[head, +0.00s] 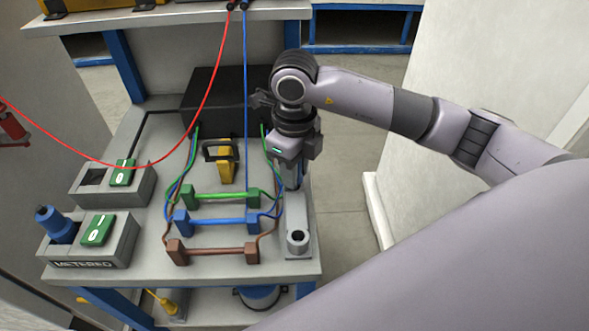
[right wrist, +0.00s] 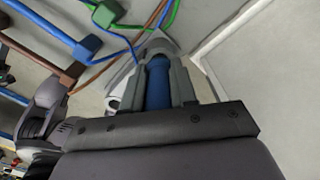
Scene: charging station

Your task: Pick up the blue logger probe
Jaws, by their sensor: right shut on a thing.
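The blue logger probe (right wrist: 157,86) shows in the right wrist view, upright between the two grey fingers of my right gripper (right wrist: 160,82). The gripper is shut on it. In the head view my right gripper (head: 290,182) points down at the far end of a grey holder block (head: 297,262) on the right edge of the bench. The probe is hidden there behind the gripper. I cannot tell whether its lower end is still in the holder.
Green, blue (head: 218,221) and brown bars with wires lie left of the holder. A black box (head: 225,97) stands behind. A blue plug (head: 57,226) sits in the metered socket box (head: 95,262). A red cable (head: 190,135) and a blue cable hang over the bench (head: 150,272).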

